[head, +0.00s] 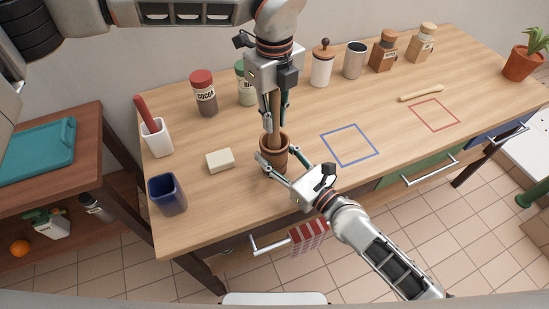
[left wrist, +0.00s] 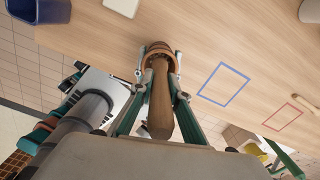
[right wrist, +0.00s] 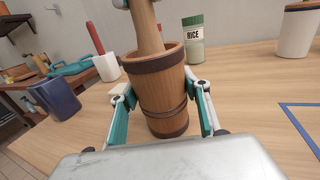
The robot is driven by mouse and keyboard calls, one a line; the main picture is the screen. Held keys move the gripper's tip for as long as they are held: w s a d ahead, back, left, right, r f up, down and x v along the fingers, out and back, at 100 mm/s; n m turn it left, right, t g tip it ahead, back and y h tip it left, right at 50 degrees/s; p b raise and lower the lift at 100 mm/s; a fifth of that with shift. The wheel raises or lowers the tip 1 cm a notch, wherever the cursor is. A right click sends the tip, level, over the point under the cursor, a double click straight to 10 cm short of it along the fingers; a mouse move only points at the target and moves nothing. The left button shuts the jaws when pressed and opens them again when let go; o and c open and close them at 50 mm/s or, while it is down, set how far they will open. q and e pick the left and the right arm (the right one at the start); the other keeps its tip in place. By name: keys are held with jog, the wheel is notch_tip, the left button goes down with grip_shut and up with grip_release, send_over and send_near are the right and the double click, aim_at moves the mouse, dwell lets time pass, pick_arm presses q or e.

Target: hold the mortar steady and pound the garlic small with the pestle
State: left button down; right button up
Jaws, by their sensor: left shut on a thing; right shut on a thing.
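The brown wooden mortar (head: 274,150) stands upright on the counter. My right gripper (head: 273,165) is shut on it, with one finger on each side, as the right wrist view shows on the mortar (right wrist: 160,95). The wooden pestle (head: 274,112) stands nearly upright with its lower end inside the mortar. My left gripper (head: 276,115) is above the mortar and shut on the pestle, which also shows in the left wrist view (left wrist: 160,100). The garlic is hidden inside the mortar.
A pale block (head: 219,160), a blue cup (head: 167,194) and a white holder (head: 156,138) stand to the left. A cocoa jar (head: 204,93) and a rice jar (head: 245,85) are behind. The blue square outline (head: 350,145) at right is empty.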

aim_at(274, 98)
pick_arm(q)
jog(key=shift+r, duration=0.3)
jog(key=shift+f, duration=2.25)
jog(key=shift+r, duration=2.3)
jog(key=shift+r, duration=0.15)
jog(key=shift+r, duration=2.4)
